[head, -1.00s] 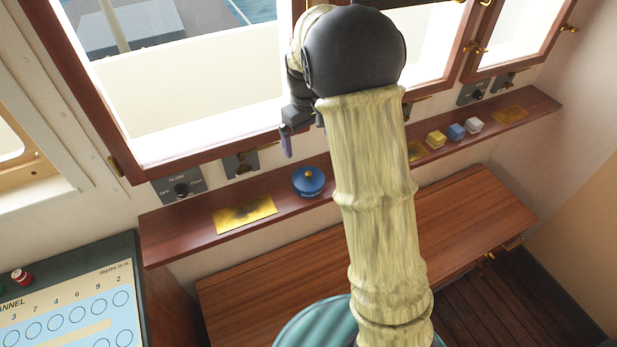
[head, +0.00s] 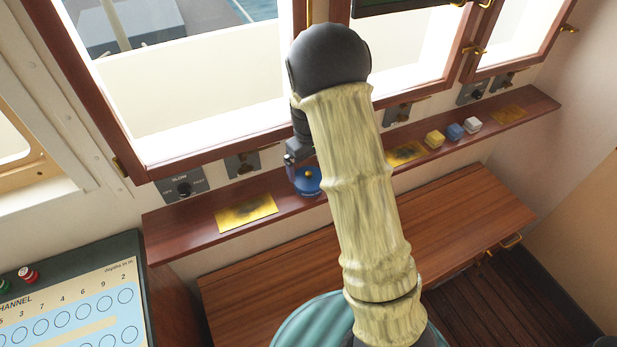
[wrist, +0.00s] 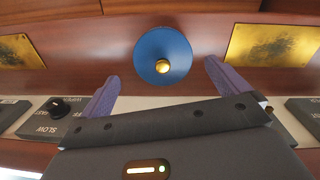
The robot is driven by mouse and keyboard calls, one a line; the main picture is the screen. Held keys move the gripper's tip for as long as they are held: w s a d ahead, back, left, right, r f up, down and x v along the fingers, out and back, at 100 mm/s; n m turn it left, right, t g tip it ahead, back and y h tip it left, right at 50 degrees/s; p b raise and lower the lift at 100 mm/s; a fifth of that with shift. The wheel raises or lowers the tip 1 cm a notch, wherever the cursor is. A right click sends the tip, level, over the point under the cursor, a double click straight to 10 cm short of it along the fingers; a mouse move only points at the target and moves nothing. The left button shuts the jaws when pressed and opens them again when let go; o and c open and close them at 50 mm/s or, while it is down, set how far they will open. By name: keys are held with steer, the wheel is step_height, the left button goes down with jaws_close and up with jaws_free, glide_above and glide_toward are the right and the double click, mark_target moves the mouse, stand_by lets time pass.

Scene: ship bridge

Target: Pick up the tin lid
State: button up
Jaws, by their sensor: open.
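The tin lid looks to be the round blue disc with a brass knob in the wrist view (wrist: 176,48). It sits on the wooden shelf, and in the head view the blue tin (head: 308,182) is partly hidden by my arm. Lettering on its side is not readable now. My gripper (wrist: 160,82) is open, its two purple fingers apart on either side of the knob's line, with nothing between them. In the head view my gripper (head: 298,160) hangs just above and beside the tin, mostly hidden.
The narrow shelf (head: 185,225) runs under the windows. A brass plate (head: 246,211) lies left of the tin; another (head: 405,153) lies right. Yellow (head: 434,139), blue (head: 455,131) and white (head: 473,125) blocks stand farther right. Switch panels (head: 183,187) line the wall behind.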

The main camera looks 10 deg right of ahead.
mark_target(309, 174)
steer(key=shift+f+p, duration=0.8)
steer(key=shift+f, duration=1.55)
steer(key=c, duration=0.8)
steer(key=shift+c, duration=0.2)
steer(key=shift+r, duration=0.1)
step_height(309, 174, up, 10)
steer(key=shift+f+b, duration=0.1)
steer(key=shift+b, duration=1.1)
